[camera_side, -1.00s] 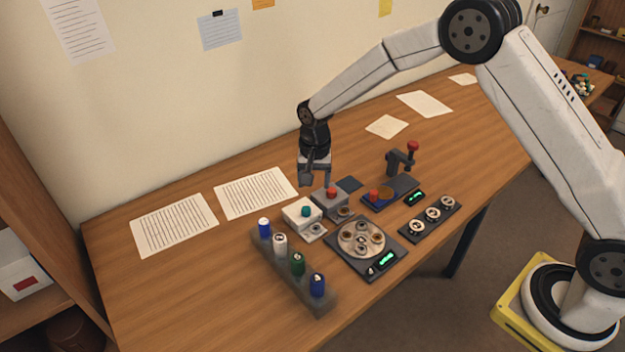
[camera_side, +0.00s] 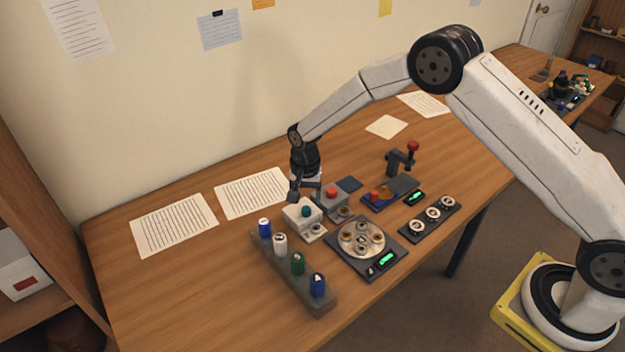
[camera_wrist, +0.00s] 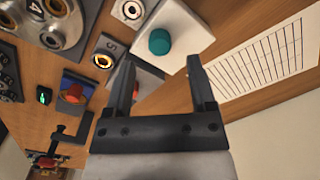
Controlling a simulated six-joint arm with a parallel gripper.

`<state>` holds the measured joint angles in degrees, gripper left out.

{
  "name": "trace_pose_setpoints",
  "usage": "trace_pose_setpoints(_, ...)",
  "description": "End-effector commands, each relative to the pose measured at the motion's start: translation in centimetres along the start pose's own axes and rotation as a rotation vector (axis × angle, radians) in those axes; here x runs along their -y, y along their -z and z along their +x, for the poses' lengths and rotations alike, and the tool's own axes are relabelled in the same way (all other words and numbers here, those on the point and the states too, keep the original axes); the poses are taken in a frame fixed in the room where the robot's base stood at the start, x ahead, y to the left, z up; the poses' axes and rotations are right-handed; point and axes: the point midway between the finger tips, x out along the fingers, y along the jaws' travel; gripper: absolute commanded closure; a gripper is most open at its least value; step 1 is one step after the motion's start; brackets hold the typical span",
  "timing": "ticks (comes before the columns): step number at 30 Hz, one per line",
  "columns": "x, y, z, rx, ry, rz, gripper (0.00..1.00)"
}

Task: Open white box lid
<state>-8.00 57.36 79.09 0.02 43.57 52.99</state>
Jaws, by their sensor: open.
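The white box (camera_side: 297,216) stands on the table with a teal knob (camera_side: 306,211) on its lid, which looks closed. In the wrist view the white box (camera_wrist: 183,30) and its teal knob (camera_wrist: 159,41) lie just beyond the fingertips. My gripper (camera_side: 305,192) is open and empty, just behind and above the white box. In the wrist view my gripper (camera_wrist: 160,68) shows its two fingers spread apart, with the knob in line with the gap between them. I cannot tell the exact height of the fingertips above the lid.
A grey box with a red knob (camera_side: 331,193) stands close to the right. A rack of several capped bottles (camera_side: 290,270) is in front, and a round tray device (camera_side: 380,259) is at front right. Paper sheets (camera_side: 174,224) lie on the clear table at left.

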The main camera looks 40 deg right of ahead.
Motion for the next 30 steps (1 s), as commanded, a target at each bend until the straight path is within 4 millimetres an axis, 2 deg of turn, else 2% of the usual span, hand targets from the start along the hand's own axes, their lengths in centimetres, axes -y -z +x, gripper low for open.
trace_pose_setpoints(3,-0.1,-0.1,1.6,0.001,-0.002,0.0,0.29)
trace_pose_setpoints(9,0.0,0.0,3.2,0.0,0.0,0.0,0.29)
trace_pose_setpoints(21,0.0,0.0,3.8,0.0,0.001,0.0,0.29)
trace_pose_setpoints(22,0.0,0.0,3.8,0.0,0.001,0.0,0.32)
trace_pose_setpoints(28,0.0,0.0,3.8,0.0,0.001,0.0,0.95)
trace_pose_setpoints(29,0.0,0.0,3.8,0.0,0.0,0.0,1.0)
trace_pose_setpoints(30,0.0,0.0,3.8,0.0,0.001,0.0,1.0)
